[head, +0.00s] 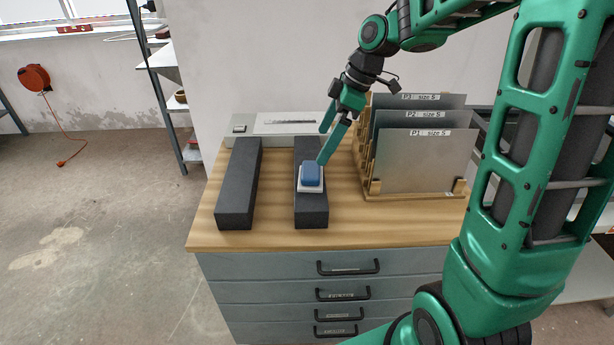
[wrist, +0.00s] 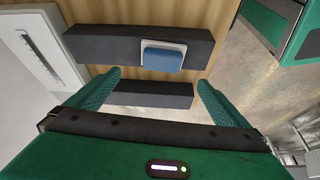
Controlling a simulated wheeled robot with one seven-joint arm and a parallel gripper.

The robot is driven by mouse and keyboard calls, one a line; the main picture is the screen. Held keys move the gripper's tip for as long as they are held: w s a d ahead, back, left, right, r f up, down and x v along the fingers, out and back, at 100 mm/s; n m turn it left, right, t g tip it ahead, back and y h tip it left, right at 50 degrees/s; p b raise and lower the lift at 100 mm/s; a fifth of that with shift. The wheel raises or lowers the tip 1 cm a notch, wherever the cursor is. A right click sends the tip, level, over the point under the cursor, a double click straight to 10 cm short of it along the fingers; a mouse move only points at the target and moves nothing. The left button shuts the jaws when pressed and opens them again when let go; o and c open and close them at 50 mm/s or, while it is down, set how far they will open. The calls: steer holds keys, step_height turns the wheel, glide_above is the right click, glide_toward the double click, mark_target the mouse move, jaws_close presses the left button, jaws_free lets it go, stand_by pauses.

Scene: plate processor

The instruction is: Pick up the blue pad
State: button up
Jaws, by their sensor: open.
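The blue pad (head: 311,173) sits on a white base on top of the right dark block (head: 311,212), towards its front half. The blue pad also shows in the wrist view (wrist: 162,59), beyond my fingertips. My gripper (head: 322,146) is open and empty, with its fingers angled down above the right block. In the head view one fingertip appears close to the pad's far edge; I cannot tell whether it touches. In the wrist view the two fingers (wrist: 158,86) are spread wide, and the pad lies ahead of the gap between them.
A second dark block (head: 238,185) lies parallel on the left of the wooden worktop (head: 275,239). A wooden rack (head: 458,190) with upright plates (head: 425,163) stands close on the right. A pale flat device (head: 280,125) is at the back. Worktop between the blocks is clear.

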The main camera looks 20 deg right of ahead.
glide_above(311, 168)
steer(key=d, duration=0.2)
steer(key=f, duration=0.4)
steer(key=shift+s+a+f, duration=0.25)
steer(key=shift+s+f, duration=0.05)
steer(key=shift+f, duration=0.1)
steer(key=shift+s+x, duration=0.1)
steer(key=shift+x, duration=1.3)
steer(key=shift+s+x, duration=0.15)
steer(key=shift+x, duration=1.25)
steer(key=shift+d, duration=0.1)
steer(key=shift+c, duration=0.6)
steer(key=c, duration=1.1)
steer(key=shift+o, duration=0.2)
